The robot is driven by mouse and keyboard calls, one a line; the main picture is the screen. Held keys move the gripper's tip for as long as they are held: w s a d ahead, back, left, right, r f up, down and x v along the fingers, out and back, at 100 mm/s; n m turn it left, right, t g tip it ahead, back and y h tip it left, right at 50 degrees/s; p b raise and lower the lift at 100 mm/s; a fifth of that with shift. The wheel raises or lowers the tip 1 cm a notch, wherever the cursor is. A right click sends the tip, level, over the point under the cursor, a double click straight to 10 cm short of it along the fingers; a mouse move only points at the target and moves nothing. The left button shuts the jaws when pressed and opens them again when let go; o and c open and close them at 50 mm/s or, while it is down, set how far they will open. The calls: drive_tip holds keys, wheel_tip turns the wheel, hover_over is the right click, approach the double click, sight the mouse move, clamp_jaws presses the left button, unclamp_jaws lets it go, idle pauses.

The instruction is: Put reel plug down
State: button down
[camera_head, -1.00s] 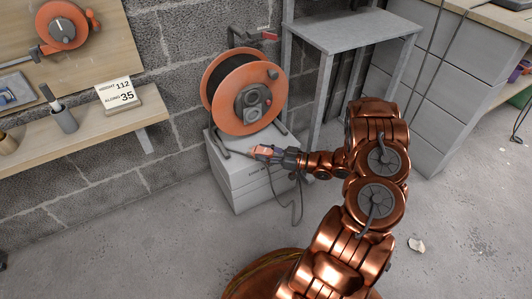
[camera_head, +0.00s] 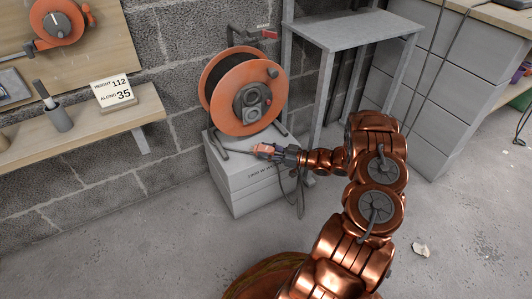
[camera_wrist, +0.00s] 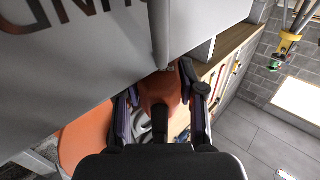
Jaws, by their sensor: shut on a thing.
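The orange reel plug (camera_head: 264,149) is in my gripper (camera_head: 277,153), in front of the reel near the top front edge of the grey box. In the wrist view the plug (camera_wrist: 160,90) shows orange between the two fingers of my gripper (camera_wrist: 162,98). The fingers are shut on it. A dark cable hangs below the gripper in the head view. The large orange cable reel (camera_head: 246,92) stands upright in its frame on the grey box (camera_head: 250,186). Whether the plug touches the box top is hard to tell.
A grey metal table (camera_head: 350,30) stands right of the reel. The floor in front of the box is clear.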

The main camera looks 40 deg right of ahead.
drive_tip(key=shift+f+b, duration=0.3)
drive_tip(key=shift+f, duration=0.2)
drive_tip(key=c, duration=0.7)
unclamp_jaws()
drive_tip(key=shift+r, duration=0.2)
drive_tip(key=p+v, duration=0.1)
drive_tip(key=v, duration=0.3)
drive_tip(key=p+v, duration=0.2)
drive_tip(key=v, duration=0.2)
drive_tip(key=p+v, duration=0.1)
drive_tip(key=v, duration=0.3)
drive_tip(key=shift+r, duration=0.3)
drive_tip(key=shift+s, duration=0.1)
